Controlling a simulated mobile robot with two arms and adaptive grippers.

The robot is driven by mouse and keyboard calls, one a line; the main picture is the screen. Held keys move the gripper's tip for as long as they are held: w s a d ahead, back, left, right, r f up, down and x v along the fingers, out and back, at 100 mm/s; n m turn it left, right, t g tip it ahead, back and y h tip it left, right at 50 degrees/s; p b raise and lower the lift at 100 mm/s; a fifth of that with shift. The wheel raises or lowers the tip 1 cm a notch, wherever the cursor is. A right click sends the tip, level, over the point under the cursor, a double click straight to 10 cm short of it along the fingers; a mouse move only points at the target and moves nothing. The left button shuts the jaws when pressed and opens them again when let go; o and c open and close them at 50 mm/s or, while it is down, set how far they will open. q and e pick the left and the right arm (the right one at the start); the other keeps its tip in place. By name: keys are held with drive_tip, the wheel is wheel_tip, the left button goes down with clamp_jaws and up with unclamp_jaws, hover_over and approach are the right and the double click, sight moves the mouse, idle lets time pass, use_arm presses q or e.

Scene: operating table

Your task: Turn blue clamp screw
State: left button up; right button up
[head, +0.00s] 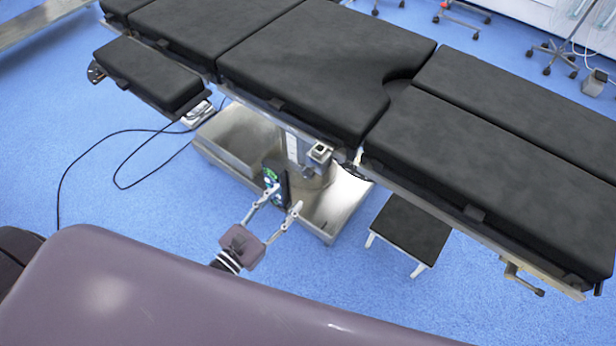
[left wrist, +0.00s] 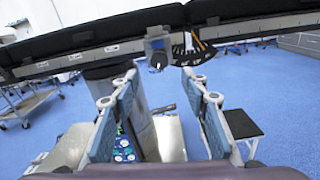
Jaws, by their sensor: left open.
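A small grey clamp (head: 320,152) sits on the side rail of the black-padded operating table (head: 320,60), near the middle of its near edge. In the left wrist view the clamp (left wrist: 156,44) looks grey-blue, with a small dark round knob (left wrist: 158,61) facing me. I cannot tell clearly that its screw is blue. My left gripper (head: 285,198) is open and empty, below and in front of the clamp, apart from it. In the left wrist view its two fingers (left wrist: 160,80) stand spread on either side, below the knob. My right gripper is not in view.
The metal table base (head: 225,140) with its column stands behind my gripper. A dark stool (head: 410,232) is to the right. A crank handle (head: 523,280) hangs from the rail at lower right. A black cable (head: 120,160) lies on the blue floor at left.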

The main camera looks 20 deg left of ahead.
sight(306, 176)
use_arm(q)
drive_tip(key=p+x, duration=0.1)
drive_tip(key=x, duration=0.5)
drive_tip(key=shift+w+r, duration=0.1)
drive_tip(key=shift+w, duration=0.25)
drive_tip(key=shift+w+d, duration=0.2)
drive_tip(key=shift+w, duration=0.2)
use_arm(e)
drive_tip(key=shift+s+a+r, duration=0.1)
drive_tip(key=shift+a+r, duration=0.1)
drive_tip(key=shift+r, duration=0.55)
use_arm(q)
clamp_jaws()
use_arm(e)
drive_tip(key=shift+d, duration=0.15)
